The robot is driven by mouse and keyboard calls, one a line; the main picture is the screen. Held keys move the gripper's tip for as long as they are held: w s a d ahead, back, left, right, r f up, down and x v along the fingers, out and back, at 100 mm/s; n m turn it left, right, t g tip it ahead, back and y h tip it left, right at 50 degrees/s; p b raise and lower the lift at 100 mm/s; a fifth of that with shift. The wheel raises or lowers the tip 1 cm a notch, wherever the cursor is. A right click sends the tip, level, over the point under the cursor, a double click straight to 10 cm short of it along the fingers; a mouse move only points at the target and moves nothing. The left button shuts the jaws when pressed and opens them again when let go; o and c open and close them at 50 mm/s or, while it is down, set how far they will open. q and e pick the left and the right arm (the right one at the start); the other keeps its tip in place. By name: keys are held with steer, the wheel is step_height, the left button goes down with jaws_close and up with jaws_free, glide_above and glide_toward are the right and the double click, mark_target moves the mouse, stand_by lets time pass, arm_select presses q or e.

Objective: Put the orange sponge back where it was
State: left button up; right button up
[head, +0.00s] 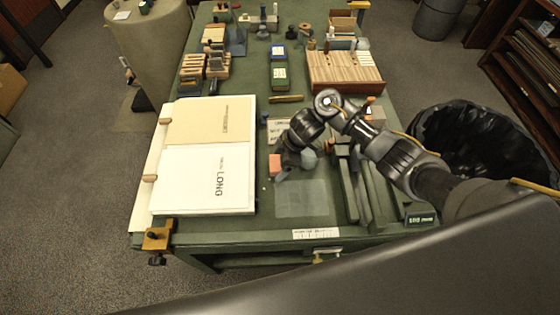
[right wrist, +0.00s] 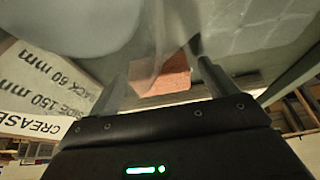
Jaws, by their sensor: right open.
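The orange sponge (head: 275,162) is a small orange block on the green table, just right of the large white sheets. My right gripper (head: 285,167) is low beside it, reaching in from the right. In the right wrist view the sponge (right wrist: 165,77) shows between the two dark, spread fingers of the right gripper (right wrist: 163,70). I cannot tell if a finger touches it. A blurred pale shape hides part of that view. My left gripper is not in view.
A grey rounded thing (head: 308,159) is close to the right gripper. A clear square sheet (head: 302,198) lies in front. Dark rails (head: 350,185) stand to the right, and a printed card (right wrist: 45,90) shows in the wrist view. White sheets (head: 205,180) cover the left.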

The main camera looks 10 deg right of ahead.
steer(key=shift+r, duration=0.1)
steer(key=shift+r, duration=0.35)
steer(key=p+v, duration=0.3)
steer(key=v, duration=0.8)
steer(key=shift+d+r, duration=0.15)
steer(key=shift+d, duration=0.05)
